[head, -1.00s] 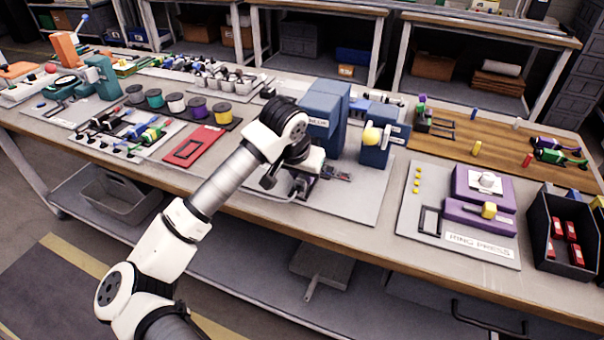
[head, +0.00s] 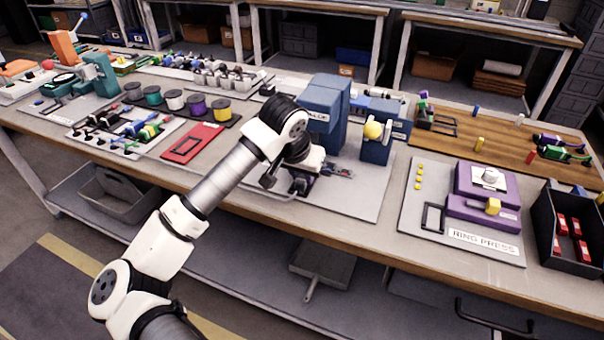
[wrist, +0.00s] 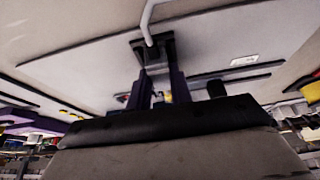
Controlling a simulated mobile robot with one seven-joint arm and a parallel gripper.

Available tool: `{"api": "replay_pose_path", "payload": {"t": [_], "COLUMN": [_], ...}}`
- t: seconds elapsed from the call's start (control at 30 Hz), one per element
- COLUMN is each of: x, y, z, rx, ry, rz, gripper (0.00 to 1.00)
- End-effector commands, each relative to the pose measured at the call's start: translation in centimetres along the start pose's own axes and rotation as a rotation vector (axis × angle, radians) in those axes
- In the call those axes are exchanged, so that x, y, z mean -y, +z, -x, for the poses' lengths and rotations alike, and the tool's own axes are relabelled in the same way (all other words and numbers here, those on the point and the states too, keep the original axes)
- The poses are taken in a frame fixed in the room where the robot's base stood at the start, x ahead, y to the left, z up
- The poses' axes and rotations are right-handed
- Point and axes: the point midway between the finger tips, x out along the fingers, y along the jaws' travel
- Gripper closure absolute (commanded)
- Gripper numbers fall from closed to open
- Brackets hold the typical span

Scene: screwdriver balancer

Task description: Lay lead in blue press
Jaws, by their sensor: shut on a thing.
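The blue press (head: 325,118) is a tall blue block on a light grey base plate (head: 352,205). My gripper (wrist: 155,62) is low over that plate, in front of the press. In the wrist view its two dark fingers are shut on a dark end piece of a thin white lead (wrist: 149,20), which runs up out of the picture.
A smaller blue unit with a yellow knob (head: 373,131) stands right of the press. The purple ring press (head: 482,209) is further right, beside a black bin (head: 573,262). Wire spools (head: 172,100) and a red frame (head: 192,143) lie to the left.

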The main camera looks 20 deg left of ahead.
Motion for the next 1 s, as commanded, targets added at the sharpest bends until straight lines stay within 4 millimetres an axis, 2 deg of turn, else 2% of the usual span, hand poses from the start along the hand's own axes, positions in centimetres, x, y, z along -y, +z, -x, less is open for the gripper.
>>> {"api": "replay_pose_path", "payload": {"t": [0.37, 0.4, 0.6, 0.87, 1.0], "x": [0.0, 0.0, 0.0, 0.0, 0.1], "y": [0.0, 0.0, 0.0, 0.0, 0.0], "z": [0.0, 0.0, 0.0, 0.1, 1.1], "rx": [0.000, 0.000, 0.000, 0.000, -0.001], "ry": [0.000, 0.000, -0.001, -0.001, -0.004], "rz": [0.000, 0.000, 0.000, 0.000, -0.001], "gripper": [1.00, 0.78, 0.53, 0.53, 0.53]}}
